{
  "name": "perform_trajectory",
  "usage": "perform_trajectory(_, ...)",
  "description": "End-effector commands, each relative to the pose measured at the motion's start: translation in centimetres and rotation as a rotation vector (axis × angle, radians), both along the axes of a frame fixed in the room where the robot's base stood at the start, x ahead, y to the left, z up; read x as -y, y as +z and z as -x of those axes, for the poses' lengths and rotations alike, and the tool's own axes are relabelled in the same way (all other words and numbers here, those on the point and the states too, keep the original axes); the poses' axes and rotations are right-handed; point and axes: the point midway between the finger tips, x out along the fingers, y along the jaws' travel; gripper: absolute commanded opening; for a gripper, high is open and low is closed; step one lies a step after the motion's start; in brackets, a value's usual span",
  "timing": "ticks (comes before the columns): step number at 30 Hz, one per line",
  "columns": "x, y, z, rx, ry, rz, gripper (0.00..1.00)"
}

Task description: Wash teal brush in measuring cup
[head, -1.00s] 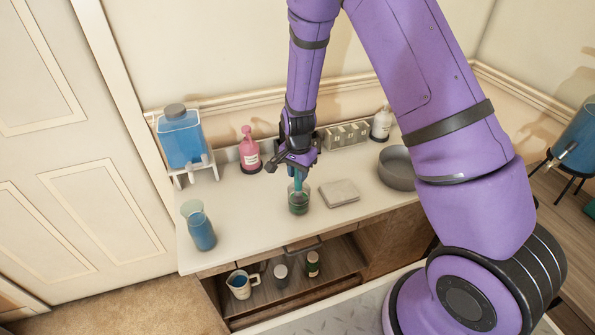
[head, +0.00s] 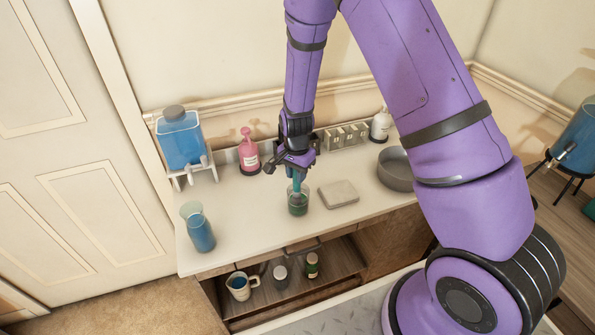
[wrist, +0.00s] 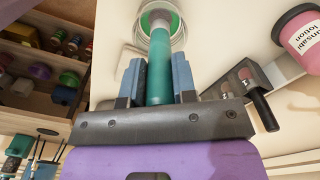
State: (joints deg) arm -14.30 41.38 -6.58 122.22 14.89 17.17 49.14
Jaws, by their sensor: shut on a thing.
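My gripper (head: 297,170) is shut on the teal handle of the brush (wrist: 159,70), which also shows in the head view (head: 296,182). The brush points down, with its lower end at a small clear glass vessel (head: 298,203) holding green liquid on the white counter. In the wrist view the round rim of this vessel (wrist: 180,22) surrounds the brush's far end.
A grey slab (head: 339,194) lies right of the glass vessel, and a grey bowl (head: 395,172) stands farther right. A pink bottle (head: 248,155) and a blue-filled dispenser (head: 182,142) stand behind. A blue-filled carafe (head: 199,229) is near the counter's left edge.

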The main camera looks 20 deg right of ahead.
Motion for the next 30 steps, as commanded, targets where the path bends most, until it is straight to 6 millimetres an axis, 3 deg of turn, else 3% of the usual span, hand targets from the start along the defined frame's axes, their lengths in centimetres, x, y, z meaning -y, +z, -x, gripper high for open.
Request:
perform_trajectory(15, 1.3, 0.0, 0.1, 0.001, 0.0, -0.001, 0.05)
perform_trajectory(30, 0.4, 0.0, -0.9, 0.001, 0.001, -0.001, 0.05)
